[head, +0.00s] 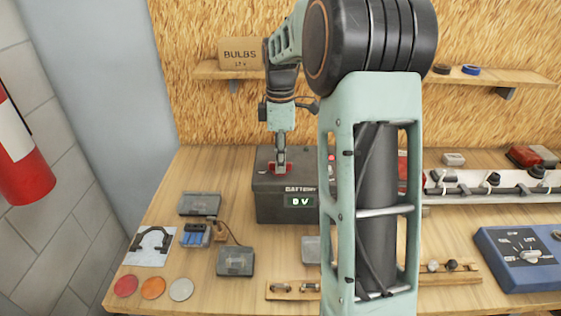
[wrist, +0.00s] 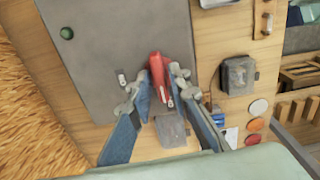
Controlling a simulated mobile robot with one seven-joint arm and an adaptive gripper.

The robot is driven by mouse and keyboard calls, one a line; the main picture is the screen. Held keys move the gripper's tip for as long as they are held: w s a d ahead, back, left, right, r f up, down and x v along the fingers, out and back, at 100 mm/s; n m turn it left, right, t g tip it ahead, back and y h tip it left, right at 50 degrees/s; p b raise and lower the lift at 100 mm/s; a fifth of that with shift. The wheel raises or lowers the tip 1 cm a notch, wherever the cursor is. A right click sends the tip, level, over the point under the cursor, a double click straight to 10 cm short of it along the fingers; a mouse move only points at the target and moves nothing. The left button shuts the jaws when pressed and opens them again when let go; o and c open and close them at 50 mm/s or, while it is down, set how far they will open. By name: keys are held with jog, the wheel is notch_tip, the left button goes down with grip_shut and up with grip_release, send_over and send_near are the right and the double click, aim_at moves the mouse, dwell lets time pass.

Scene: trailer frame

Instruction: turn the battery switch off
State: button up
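The battery (head: 285,207) is a dark grey box on the bench, with a lit green display on its front that seems to read 0 V. Its flat grey top (wrist: 105,45) fills much of the wrist view. The red battery switch handle (wrist: 157,66) is on that top; a little of its red shows in the head view (head: 271,168). My gripper (wrist: 161,76) points down over the switch, its fingers on either side of the handle. Narrow gaps seem to show, so it looks open around the handle; contact is hard to tell. In the head view my gripper (head: 281,160) partly hides the switch.
A green terminal (wrist: 67,33) is on the battery top. A wired grey box (head: 235,261), a blue block (head: 195,236) and coloured discs (head: 153,288) lie at the front left. A blue meter (head: 515,258) is at the right. A shelf with a bulbs box (head: 240,53) is behind.

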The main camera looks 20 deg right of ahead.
jog(key=shift+o, duration=1.1)
jog(key=shift+r, duration=0.1)
notch_tip(320, 180, up, 6)
jog(key=p, duration=0.5)
